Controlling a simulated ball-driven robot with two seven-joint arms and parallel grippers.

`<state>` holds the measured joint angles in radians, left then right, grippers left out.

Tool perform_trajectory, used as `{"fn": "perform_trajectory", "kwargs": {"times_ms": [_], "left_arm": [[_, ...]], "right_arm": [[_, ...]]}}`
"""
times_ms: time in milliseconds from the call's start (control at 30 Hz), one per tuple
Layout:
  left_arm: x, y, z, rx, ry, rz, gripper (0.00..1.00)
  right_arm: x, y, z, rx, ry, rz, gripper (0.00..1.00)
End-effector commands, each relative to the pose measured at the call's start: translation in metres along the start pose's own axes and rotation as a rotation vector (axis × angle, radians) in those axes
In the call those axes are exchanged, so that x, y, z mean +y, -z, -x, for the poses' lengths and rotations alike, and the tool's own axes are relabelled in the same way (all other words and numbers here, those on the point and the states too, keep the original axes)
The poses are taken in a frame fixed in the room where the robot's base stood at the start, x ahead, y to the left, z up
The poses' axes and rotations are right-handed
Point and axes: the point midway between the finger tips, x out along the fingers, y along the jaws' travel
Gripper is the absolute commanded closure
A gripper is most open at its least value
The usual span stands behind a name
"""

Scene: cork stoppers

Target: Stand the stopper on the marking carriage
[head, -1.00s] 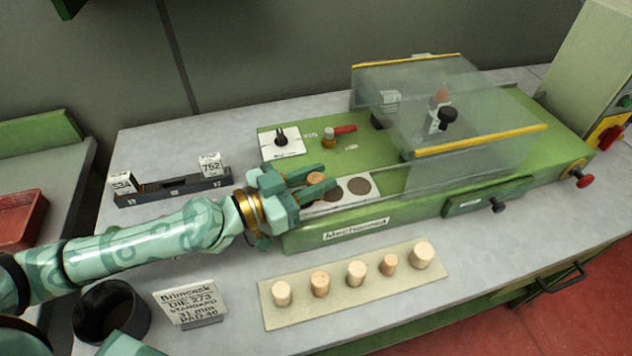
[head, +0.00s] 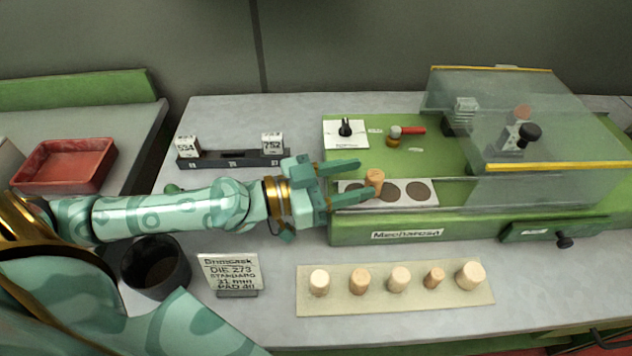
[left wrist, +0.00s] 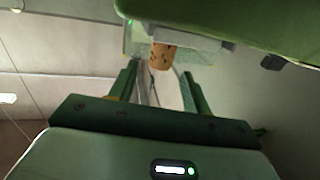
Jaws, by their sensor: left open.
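A brown cork stopper (head: 374,182) stands upright on the white marking carriage (head: 432,204), at its left end. Two dark round pads (head: 418,191) show to its right on the carriage. My left gripper (head: 364,181) is open, with one finger behind the stopper and one in front, and the stopper is level with the fingertips. In the left wrist view the speckled stopper (left wrist: 160,56) shows beyond the open fingers, with space on both sides. The pad under the stopper is hidden. My right gripper is not in view.
Several corks stand on a beige strip (head: 335,303) in front of the green machine (head: 345,232). A clear guard (head: 560,135) covers the machine's right part. A dark rack (head: 232,160), a black cup (head: 155,265) and a sign (head: 230,272) stand around my arm.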

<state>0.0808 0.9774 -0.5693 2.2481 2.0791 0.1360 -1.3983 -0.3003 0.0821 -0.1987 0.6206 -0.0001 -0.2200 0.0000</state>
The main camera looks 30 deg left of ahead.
Motion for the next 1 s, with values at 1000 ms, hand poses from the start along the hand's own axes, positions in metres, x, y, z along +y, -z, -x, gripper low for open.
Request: {"fn": "perform_trajectory", "kwargs": {"times_ms": [1000], "left_arm": [[0.001,0.0,0.078,-0.002,-0.003,-0.002,0.52]], "right_arm": [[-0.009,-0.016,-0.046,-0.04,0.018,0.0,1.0]]}}
